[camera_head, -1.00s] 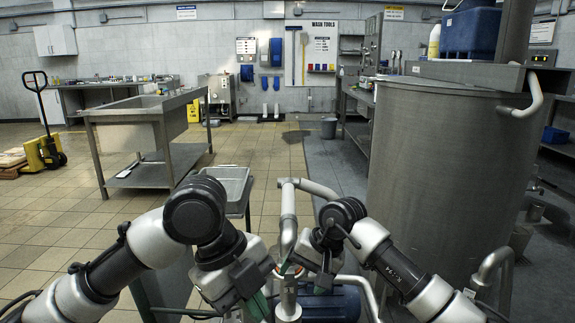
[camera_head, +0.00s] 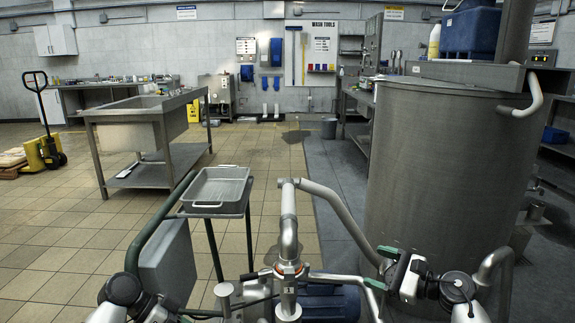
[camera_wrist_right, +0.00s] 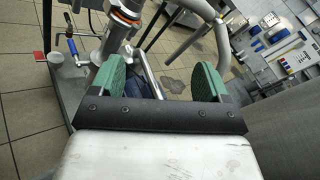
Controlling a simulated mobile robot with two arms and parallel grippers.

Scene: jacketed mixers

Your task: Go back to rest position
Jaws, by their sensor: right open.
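My right gripper (camera_head: 381,268) is at the lower right in the head view, in front of the large steel vessel and right of the steel pipework. In the right wrist view its two green pads (camera_wrist_right: 160,82) stand wide apart with nothing held between them. Pipes and floor show beyond the pads. My left gripper (camera_head: 172,313) is at the bottom left edge of the head view, low and partly cut off. Its fingers are too hidden to tell open from shut.
Upright steel pipework (camera_head: 288,235) stands between my arms, above a blue motor (camera_head: 330,303). A steel tray (camera_head: 217,190) sits on a small stand left of it. The large steel vessel (camera_head: 440,180) fills the right. Tiled floor (camera_head: 250,160) is clear ahead.

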